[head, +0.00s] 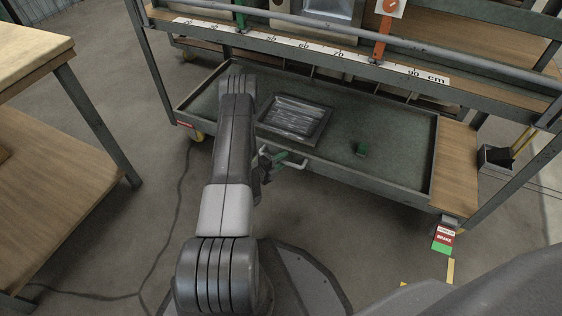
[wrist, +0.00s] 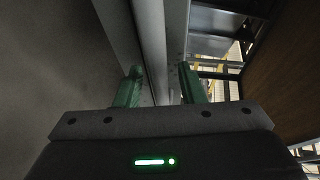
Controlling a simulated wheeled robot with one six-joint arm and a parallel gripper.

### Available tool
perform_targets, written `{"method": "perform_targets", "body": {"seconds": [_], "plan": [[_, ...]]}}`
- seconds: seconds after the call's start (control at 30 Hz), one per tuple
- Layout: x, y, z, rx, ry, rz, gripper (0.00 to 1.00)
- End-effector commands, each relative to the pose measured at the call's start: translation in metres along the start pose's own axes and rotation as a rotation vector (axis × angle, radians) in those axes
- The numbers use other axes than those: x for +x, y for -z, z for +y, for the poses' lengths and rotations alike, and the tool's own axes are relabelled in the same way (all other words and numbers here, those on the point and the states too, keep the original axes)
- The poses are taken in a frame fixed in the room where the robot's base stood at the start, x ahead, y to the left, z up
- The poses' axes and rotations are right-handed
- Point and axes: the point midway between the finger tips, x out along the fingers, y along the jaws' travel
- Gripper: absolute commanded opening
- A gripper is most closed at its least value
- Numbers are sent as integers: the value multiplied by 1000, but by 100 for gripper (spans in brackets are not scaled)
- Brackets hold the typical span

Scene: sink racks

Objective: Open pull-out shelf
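The pull-out shelf is a wide, shallow green tray (head: 400,160) low in the grey cart. A pale bar handle (head: 293,165) is on its front face, near the middle. My gripper (head: 274,158) is at the left part of this handle, partly hidden by my arm in the head view. In the wrist view, my gripper's two green fingers (wrist: 160,86) stand apart, with a grey bar-like edge running between them. I cannot tell whether either finger touches it.
A wooden table (head: 50,180) stands at the left. Floor in front of the shelf is clear besides my base.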

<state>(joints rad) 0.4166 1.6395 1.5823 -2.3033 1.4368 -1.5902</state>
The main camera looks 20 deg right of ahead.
Motion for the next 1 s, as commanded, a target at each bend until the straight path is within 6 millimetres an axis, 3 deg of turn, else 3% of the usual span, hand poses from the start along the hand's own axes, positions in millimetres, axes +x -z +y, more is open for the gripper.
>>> {"method": "perform_targets", "body": {"seconds": [0.03, 0.2, 0.23, 0.47, 0.67, 0.87, 1.0], "plan": [[0, 0, 0, 0, 0, 0, 36], [0, 0, 0, 0, 0, 0, 2], [0, 0, 0, 0, 0, 0, 0], [-1, 0, 0, -1, 0, 0, 0], [-15, 5, 3, -3, -1, -3, 0], [-49, 19, 11, -7, -4, -3, 0], [-83, 33, 18, -9, -3, -6, 0]]}}
